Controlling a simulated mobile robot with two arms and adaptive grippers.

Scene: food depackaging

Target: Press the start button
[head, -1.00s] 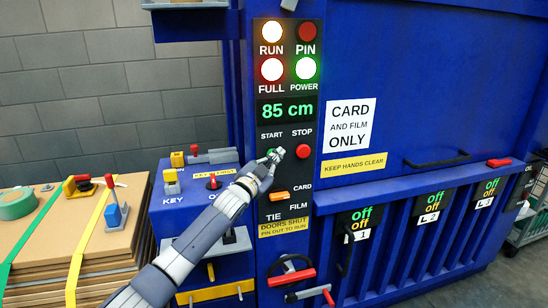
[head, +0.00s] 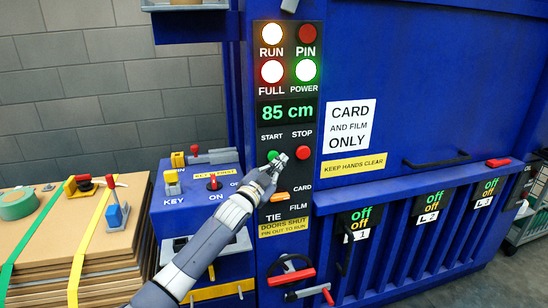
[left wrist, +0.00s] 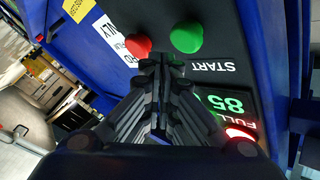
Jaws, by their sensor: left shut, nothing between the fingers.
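The green start button (head: 272,156) sits under the word START on the black control panel (head: 262,200) of the blue machine. It also shows whole in the left wrist view (left wrist: 186,38). My left gripper (head: 281,158) is shut and empty, its tips just right of and slightly below the green button in the head view. In the left wrist view the fingertips (left wrist: 160,62) are below the green button and the red stop button (left wrist: 138,46). I cannot tell the exact gap to the panel. The RUN lamp (head: 272,32) glows white with an orange rim. My right gripper is not in view.
The red stop button (head: 303,152) is right of the gripper. An orange CARD/FILM switch (head: 280,196) is below it. A blue key box (head: 205,205) and a stack of cardboard (head: 75,235) stand to the left.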

